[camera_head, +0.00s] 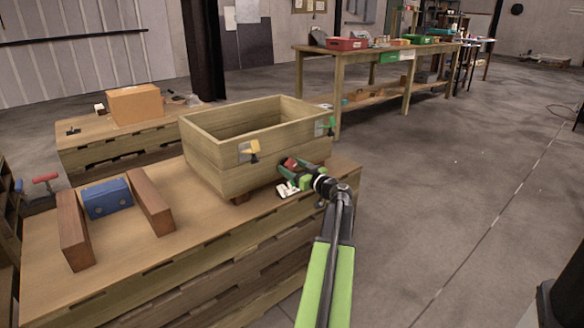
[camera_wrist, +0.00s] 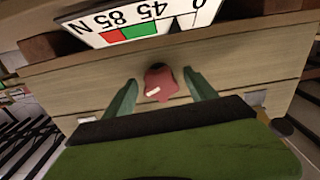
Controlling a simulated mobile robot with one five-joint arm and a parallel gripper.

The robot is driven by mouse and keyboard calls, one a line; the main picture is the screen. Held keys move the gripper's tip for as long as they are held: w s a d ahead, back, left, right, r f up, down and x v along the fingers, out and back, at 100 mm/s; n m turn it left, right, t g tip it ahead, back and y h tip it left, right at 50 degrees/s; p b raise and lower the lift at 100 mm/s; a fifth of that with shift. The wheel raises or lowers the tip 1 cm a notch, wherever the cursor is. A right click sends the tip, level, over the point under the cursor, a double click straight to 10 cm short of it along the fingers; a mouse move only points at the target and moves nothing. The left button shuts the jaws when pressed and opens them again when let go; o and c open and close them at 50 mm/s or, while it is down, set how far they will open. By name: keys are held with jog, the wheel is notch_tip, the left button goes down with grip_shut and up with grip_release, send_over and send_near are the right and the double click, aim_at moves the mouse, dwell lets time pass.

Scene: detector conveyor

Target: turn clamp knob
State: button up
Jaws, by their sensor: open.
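A red clamp knob (camera_wrist: 161,82) with a white mark on it sits on the wooden front of the box in the wrist view. In the head view the red knob (camera_head: 290,163) shows low on the right part of the box's front. My gripper (camera_wrist: 159,88) is open, with one green finger on each side of the knob and visible gaps between. A dial plate (camera_wrist: 135,22) with red, green, white and black parts and the marks N, 85, 45 and 0 shows upside down above the knob. The white plate (camera_head: 287,188) is partly hidden by my gripper in the head view.
The open wooden box (camera_head: 215,172) stands on a wooden table (camera_head: 200,252). A yellow latch (camera_head: 249,151) and a green one (camera_head: 326,126) are on it. A blue block (camera_head: 107,199) sits between two brown bars at left.

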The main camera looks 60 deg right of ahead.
jog(key=shift+w+d, duration=0.15)
jog(key=shift+w, duration=0.25)
jog(key=c, duration=1.4)
jog(key=shift+m, duration=0.3)
jog(key=shift+m, duration=2.5)
